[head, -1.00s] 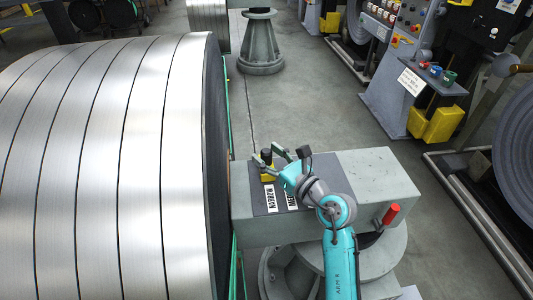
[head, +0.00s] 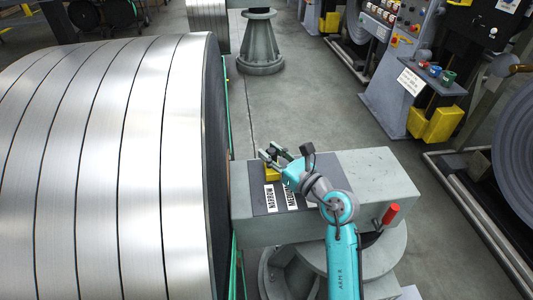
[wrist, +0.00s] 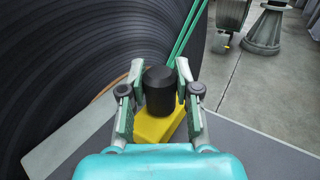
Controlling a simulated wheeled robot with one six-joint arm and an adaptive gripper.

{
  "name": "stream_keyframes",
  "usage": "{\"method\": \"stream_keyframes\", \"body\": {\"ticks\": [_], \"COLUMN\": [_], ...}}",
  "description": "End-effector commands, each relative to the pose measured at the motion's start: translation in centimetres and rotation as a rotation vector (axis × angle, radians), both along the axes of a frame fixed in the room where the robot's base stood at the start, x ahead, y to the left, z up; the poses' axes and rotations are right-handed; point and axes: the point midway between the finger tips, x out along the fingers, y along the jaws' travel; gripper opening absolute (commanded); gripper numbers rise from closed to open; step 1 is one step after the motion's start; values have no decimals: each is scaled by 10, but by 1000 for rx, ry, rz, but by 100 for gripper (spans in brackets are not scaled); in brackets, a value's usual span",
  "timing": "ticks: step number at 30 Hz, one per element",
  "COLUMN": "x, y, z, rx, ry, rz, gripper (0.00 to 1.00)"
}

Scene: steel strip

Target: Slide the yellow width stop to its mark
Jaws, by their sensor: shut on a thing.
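The yellow width stop (head: 271,173) sits on the dark plate on top of the grey stand, near the end facing the big coil. In the wrist view its yellow block (wrist: 157,127) lies below a black round knob (wrist: 160,92). My gripper (head: 271,152) reaches over the stop from the right. In the wrist view the gripper (wrist: 160,75) has one finger on each side of the knob and is shut on it. The plate carries a NARROW label (head: 270,198) and a MEDIUM label (head: 291,194), the second partly hidden by my arm.
The large steel strip coil (head: 110,170) stands close to the left of the grey stand (head: 375,180). A red handle (head: 391,214) sticks out at the stand's front right. A control console (head: 405,75) stands behind, with open floor between.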

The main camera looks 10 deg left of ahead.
Motion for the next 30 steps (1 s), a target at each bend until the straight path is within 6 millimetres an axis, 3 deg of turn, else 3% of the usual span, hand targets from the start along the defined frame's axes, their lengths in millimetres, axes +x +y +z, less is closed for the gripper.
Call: {"method": "stream_keyframes", "body": {"ticks": [3, 10, 15, 23, 24, 27, 30], "x": [9, 22, 24, 24, 24, 24, 24], "y": [-29, -72, -83, -83, -83, -83, -83], "z": [0, 0, 0, 0, 0, 0, 0], "rx": [1, 0, -1, -1, -1, -1, 0], "ry": [1, 0, -2, -2, -2, -2, -1], "rz": [-9, -7, -3, -3, -3, -2, -2], "gripper": [0, 0, 0, 0, 36, 58, 58]}}
